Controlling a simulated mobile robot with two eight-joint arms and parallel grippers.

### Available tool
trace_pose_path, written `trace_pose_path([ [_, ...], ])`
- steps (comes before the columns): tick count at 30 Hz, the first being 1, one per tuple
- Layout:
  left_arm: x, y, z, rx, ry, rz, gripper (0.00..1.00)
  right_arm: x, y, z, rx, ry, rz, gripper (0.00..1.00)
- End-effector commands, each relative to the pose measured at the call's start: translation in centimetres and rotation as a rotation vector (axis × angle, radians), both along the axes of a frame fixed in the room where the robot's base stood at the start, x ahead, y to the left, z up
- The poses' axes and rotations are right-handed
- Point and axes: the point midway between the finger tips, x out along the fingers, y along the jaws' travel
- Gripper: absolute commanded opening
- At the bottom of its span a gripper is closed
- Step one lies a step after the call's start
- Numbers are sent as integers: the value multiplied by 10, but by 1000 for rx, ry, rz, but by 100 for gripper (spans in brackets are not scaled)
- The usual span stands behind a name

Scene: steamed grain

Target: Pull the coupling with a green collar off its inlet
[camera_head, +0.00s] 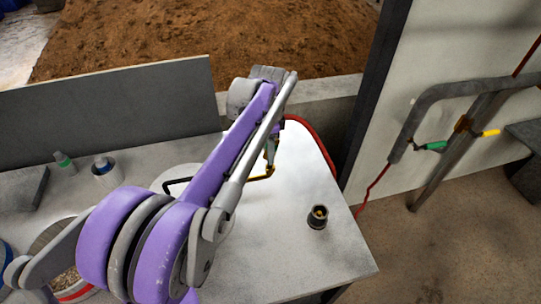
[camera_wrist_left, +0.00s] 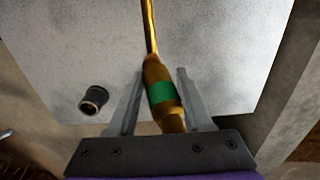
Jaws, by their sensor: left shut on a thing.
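In the left wrist view, the brass coupling with a green collar (camera_wrist_left: 162,95) lies between the fingers of my left gripper (camera_wrist_left: 158,98), which is shut on it. A thin brass pipe (camera_wrist_left: 150,28) runs from its far end. In the head view, my left gripper (camera_head: 271,138) is over the far part of the table, mostly hidden behind my purple arm; the collar cannot be made out there. A dark round fitting with a brass rim (camera_head: 318,216) stands on the table, apart from the gripper; it also shows in the wrist view (camera_wrist_left: 93,99). Which fitting is the inlet I cannot tell.
The grey table (camera_head: 300,255) is bare around the dark fitting. A red hose (camera_head: 316,137) curves behind my gripper. A small green-capped bottle (camera_head: 64,162) and a grey can (camera_head: 106,172) stand at left. Green (camera_head: 435,145) and yellow (camera_head: 489,133) handles show on piping at right.

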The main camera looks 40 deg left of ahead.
Motion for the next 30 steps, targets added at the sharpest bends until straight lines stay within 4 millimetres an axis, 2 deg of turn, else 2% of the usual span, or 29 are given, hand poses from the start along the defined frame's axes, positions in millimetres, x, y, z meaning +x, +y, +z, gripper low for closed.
trace_pose_path([
  [24, 0, -1, 34, -3, 0, -1, 0, 5, 0, 29, 0, -11, 0, 0],
  [30, 0, -1, 35, -3, 0, -1, 0, 5, 0, 30, 0, -11, 0, 0],
])
